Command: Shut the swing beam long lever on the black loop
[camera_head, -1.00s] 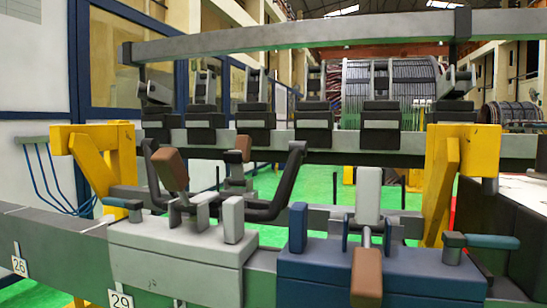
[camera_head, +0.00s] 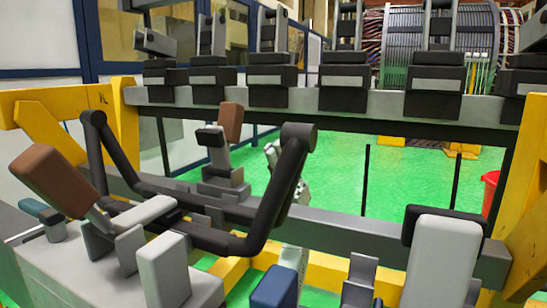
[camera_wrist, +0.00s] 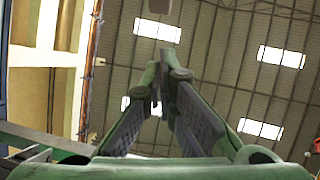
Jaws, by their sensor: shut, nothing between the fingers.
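The black loop (camera_head: 270,205) is a thick dark tube bent in a U, lying along the rail with both ends raised. In front of it on a grey block (camera_head: 75,275) is a long lever with a brown handle (camera_head: 50,180), tilted up to the left. A pale beam (camera_head: 145,211) at its foot points toward the loop; whether it touches the loop I cannot tell. Another brown-handled lever (camera_head: 230,122) stands upright behind the loop. I cannot tell which is the named lever. My gripper (camera_wrist: 160,85) is shut and empty, with ceiling behind it in the wrist view.
A row of dark clamps (camera_head: 357,88) stands on a grey crossbar behind. Yellow frames (camera_head: 125,130) flank the rail. A pale upright pad (camera_head: 440,265) and a blue post (camera_head: 275,288) are in front right. Green floor (camera_head: 400,190) shows beyond.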

